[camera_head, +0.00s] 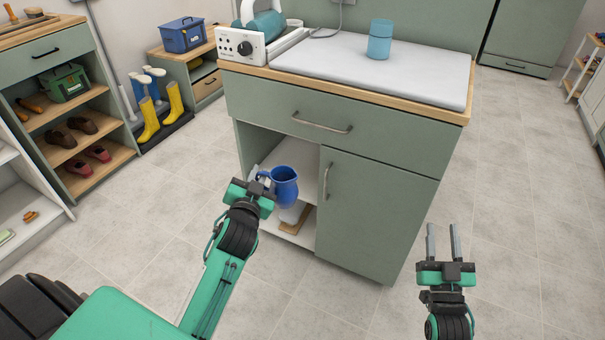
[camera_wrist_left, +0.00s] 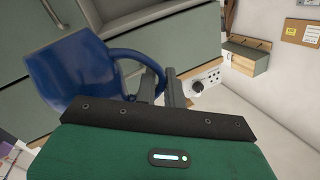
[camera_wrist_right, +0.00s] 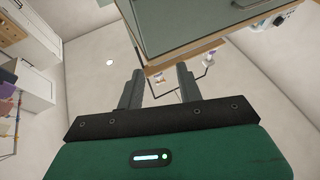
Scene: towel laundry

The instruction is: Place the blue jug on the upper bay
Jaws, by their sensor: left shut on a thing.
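The blue jug (camera_head: 285,187) is at the open left side of the green cabinet (camera_head: 385,200), in front of its upper bay (camera_head: 300,160). My left gripper (camera_head: 262,185) is shut on the jug's handle. In the left wrist view the jug (camera_wrist_left: 75,68) fills the left side, with its handle between the fingers of the left gripper (camera_wrist_left: 160,88). I cannot tell whether the jug touches the shelf. My right gripper (camera_head: 443,240) is open and empty, to the right of the cabinet. Its parted fingers show in the right wrist view (camera_wrist_right: 158,88).
The lower bay (camera_head: 290,230) holds a pale item and a brown one, partly hidden by the jug. A closed door (camera_head: 370,215) covers the cabinet's right side. A light-blue cup (camera_head: 380,40) and an ironing-type device (camera_head: 262,40) stand on top.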

